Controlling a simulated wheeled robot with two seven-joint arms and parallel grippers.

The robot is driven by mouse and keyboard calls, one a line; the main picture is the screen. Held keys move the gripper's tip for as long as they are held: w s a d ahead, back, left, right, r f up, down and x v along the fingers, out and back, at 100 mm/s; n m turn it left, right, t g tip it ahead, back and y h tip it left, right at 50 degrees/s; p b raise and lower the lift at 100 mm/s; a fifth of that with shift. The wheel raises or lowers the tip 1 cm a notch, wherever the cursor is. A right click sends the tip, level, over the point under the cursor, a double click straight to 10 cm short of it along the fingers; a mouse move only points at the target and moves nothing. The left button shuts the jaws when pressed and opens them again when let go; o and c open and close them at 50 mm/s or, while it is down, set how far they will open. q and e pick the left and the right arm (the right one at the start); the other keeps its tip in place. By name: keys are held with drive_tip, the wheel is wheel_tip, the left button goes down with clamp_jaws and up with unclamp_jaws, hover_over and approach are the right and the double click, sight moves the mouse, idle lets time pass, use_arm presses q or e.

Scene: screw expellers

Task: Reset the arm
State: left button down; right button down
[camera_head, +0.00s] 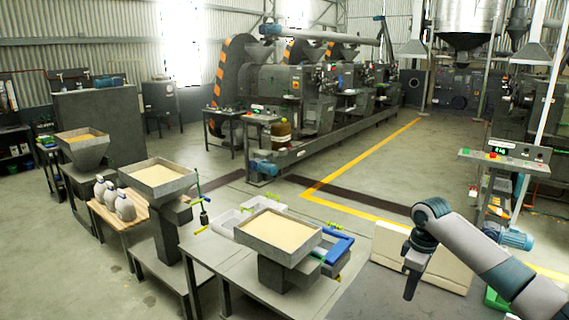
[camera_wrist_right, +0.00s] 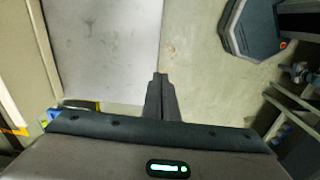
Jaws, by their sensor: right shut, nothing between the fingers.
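My right arm comes in from the lower right in the head view. Its gripper (camera_head: 411,284) points down, in front of a pale cream block on the floor and to the right of the grey table. In the right wrist view the two fingers of the right gripper (camera_wrist_right: 160,78) lie together, shut, with nothing between them. Pale floor and a light flat surface show beyond the fingertips. My left gripper is not in the head view.
A grey table (camera_head: 213,262) carries a square hopper tray (camera_head: 277,236) of pale grain, white bins and a blue frame (camera_head: 340,247). The cream block (camera_head: 447,262) stands close to my right gripper. A control panel (camera_head: 505,158) is at right. Open floor lies behind.

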wheel_tip(320, 180, down, 28)
drive_tip(key=s+a+r+m+t+b, duration=0.1)
drive_tip(key=s+a+m+b, duration=0.1)
drive_tip(key=a+m+b, duration=0.1)
drive_tip(key=s+f+m+b, duration=0.1)
drive_tip(key=s+f, duration=0.6)
drive_tip(key=f, duration=0.4)
drive_tip(key=s+f+m+b, duration=0.1)
drive_tip(key=s+f+b, duration=0.1)
drive_tip(key=s+f, duration=0.8)
drive_tip(key=s+f+m+b, duration=0.15)
drive_tip(key=s+f, duration=0.35)
drive_tip(key=f, duration=0.8)
drive_tip(key=s+a+f+b, duration=0.1)
drive_tip(key=s+f, duration=0.4)
drive_tip(key=s, duration=0.8)
drive_tip(key=s+a+f+m+b, duration=0.1)
drive_tip(key=s+f, duration=0.5)
drive_tip(key=s, duration=0.8)
drive_tip(key=s+a+f+b, duration=0.1)
drive_tip(key=s+f, duration=0.4)
drive_tip(key=s, duration=0.9)
drive_tip(key=shift+a+f+b, duration=0.15)
drive_tip(key=shift+a+b, duration=0.15)
drive_tip(key=shift+a, duration=0.6)
drive_tip(key=shift+s+m, duration=0.15)
drive_tip(key=shift+m, duration=0.1)
